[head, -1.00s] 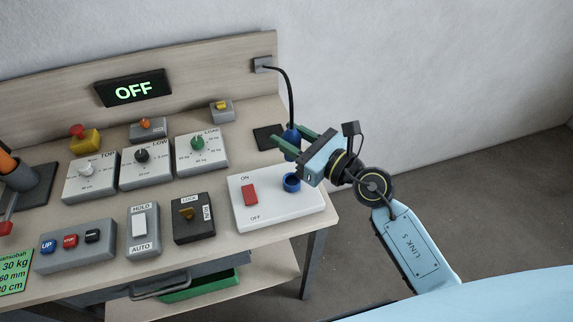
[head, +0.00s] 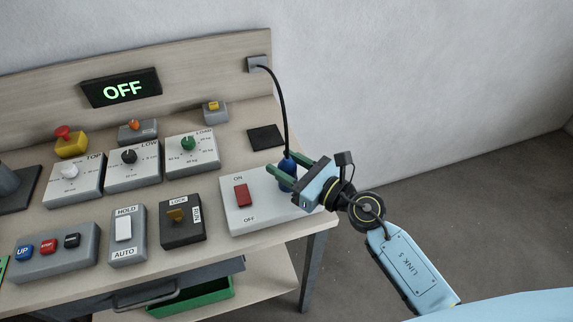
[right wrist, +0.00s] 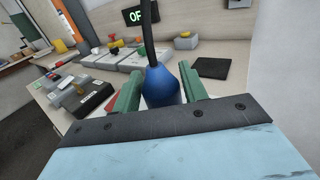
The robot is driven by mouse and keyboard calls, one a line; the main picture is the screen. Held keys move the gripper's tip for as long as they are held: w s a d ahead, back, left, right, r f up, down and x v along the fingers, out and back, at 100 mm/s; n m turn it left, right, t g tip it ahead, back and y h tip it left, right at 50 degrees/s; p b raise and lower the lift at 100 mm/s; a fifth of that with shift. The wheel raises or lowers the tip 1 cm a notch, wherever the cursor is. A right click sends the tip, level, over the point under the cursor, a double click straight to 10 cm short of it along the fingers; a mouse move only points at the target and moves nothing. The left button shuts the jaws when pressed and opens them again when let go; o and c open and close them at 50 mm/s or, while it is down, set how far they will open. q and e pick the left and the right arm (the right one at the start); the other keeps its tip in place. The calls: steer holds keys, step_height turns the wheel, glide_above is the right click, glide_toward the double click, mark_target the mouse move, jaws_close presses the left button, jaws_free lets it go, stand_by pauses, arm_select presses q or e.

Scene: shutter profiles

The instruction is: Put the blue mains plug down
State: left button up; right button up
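The blue mains plug (head: 287,176), with a black cable (head: 283,105) rising from its top, stands about upright over the right part of the white ON/OFF box (head: 265,216). My right gripper (head: 280,166) has its green fingers on either side of the plug and is shut on it. In the right wrist view the plug (right wrist: 162,86) sits between the two fingers (right wrist: 158,90). The plug and gripper hide the blue socket on the box, so I cannot tell whether the plug is in it. My left gripper is not in view.
The cable runs to a grey wall outlet (head: 258,64) on the back panel. A dark square pad (head: 266,138) lies behind the white box. A red switch (head: 241,195) and a black LOCK box (head: 182,222) are to the left. The display (head: 121,89) reads OFF.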

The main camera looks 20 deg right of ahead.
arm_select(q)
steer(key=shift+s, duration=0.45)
arm_select(e)
steer(key=shift+o, duration=1.3)
steer(key=b+v, duration=0.2)
steer(key=v, duration=0.9)
steer(key=shift+b, duration=0.35)
steer(key=shift+s+d, duration=0.25)
steer(key=shift+s, duration=0.15)
steer(key=shift+r, duration=0.1)
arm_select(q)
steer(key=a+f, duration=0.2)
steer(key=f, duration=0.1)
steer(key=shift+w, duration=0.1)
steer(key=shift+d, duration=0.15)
